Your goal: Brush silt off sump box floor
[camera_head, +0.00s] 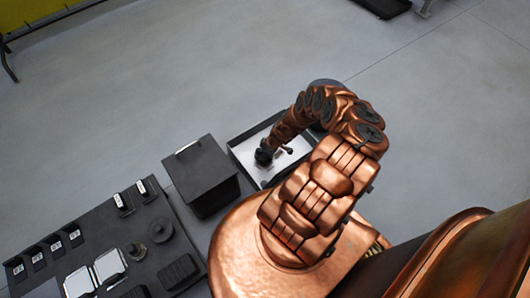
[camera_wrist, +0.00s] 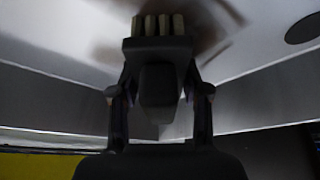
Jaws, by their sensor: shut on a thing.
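The sump box (camera_head: 243,139) is a shallow open box with a dark rim and a pale floor, partly hidden behind my arm. My gripper (camera_head: 264,157) reaches down into it. In the wrist view my gripper (camera_wrist: 158,98) is shut on the dark handle of a brush (camera_wrist: 158,50) with short tan bristles. The bristle end points at the pale box floor (camera_wrist: 100,30), where a blurred brown smear of silt (camera_wrist: 205,22) shows around and beside it. I cannot tell whether the bristles touch the floor. A dark round spot (camera_wrist: 303,28) lies on the floor at the right.
A dark lidded bin (camera_head: 203,178) stands just left of the sump box. A dark bench (camera_head: 95,225) at the lower left holds several labelled blocks, two pale plates (camera_head: 95,273) and a round dark piece (camera_head: 158,230).

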